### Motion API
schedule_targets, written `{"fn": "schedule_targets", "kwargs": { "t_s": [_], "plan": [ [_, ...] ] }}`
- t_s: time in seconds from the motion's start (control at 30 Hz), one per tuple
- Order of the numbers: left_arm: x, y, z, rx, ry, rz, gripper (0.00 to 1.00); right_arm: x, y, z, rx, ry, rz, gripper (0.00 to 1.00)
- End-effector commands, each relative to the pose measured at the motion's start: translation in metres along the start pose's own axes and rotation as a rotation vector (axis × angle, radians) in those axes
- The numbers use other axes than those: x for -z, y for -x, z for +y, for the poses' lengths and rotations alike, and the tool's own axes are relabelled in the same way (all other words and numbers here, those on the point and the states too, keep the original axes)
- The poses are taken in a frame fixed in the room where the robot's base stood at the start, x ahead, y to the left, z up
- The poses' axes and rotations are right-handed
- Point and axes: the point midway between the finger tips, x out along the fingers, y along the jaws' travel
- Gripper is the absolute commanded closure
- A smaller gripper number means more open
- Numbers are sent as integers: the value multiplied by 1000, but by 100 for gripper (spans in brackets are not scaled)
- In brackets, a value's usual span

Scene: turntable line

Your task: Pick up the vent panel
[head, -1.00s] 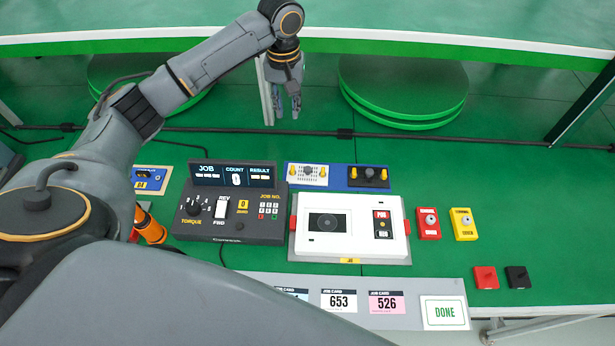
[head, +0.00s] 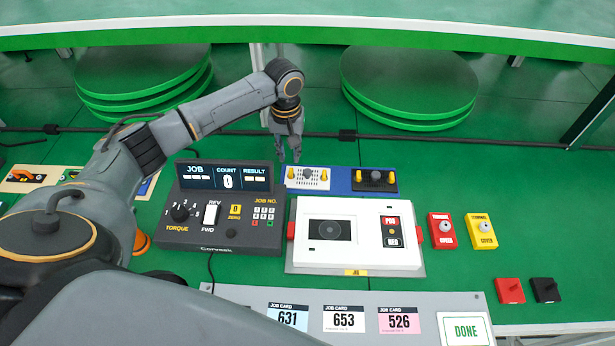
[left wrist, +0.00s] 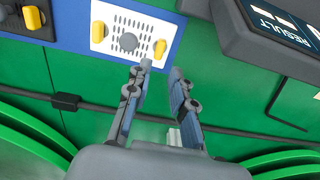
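The vent panel (head: 298,184) is a white plate with rows of small holes, a grey knob in the middle and a yellow clip at each side. It lies on the left part of a blue tray (head: 345,187) behind the white unit. My left gripper (head: 289,158) points down just behind the panel, apart from it. In the left wrist view the vent panel (left wrist: 118,42) is at the top, and the left gripper (left wrist: 161,68) is open with nothing between its fingers. My right gripper is not in view.
A black panel (head: 374,186) with yellow clips shares the tray. The dark job controller (head: 225,236) stands to the left, the white unit (head: 370,258) in front. Red (head: 440,231) and yellow (head: 481,230) boxes sit to the right. Green turntables (head: 409,80) stand behind the bench.

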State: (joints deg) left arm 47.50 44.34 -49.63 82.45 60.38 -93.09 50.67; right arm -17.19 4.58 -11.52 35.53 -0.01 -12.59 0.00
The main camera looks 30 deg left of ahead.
Motion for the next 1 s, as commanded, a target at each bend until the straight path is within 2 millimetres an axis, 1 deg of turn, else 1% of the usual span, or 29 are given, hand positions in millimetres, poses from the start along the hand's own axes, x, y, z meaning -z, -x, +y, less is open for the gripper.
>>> {"fn": "schedule_targets", "kwargs": {
  "t_s": [0.17,0.33,0.4,0.5,0.77,0.8,0.87,0.9,1.0],
  "plan": [
    [-2,-11,0,1,0,0,77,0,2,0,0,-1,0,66],
    [-9,-36,3,2,-1,-1,77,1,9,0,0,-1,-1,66],
    [-9,-46,2,2,2,-1,77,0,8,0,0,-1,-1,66],
    [-9,-55,3,2,0,0,77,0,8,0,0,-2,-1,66],
    [-9,-58,3,0,0,1,77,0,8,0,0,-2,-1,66],
    [-8,-58,3,0,0,1,86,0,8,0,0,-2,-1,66],
    [-8,-58,3,1,0,1,98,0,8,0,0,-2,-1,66],
    [-8,-58,3,1,0,2,100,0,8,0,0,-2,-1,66],
    [-8,-58,3,1,0,2,100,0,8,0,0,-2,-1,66]
  ]
}}
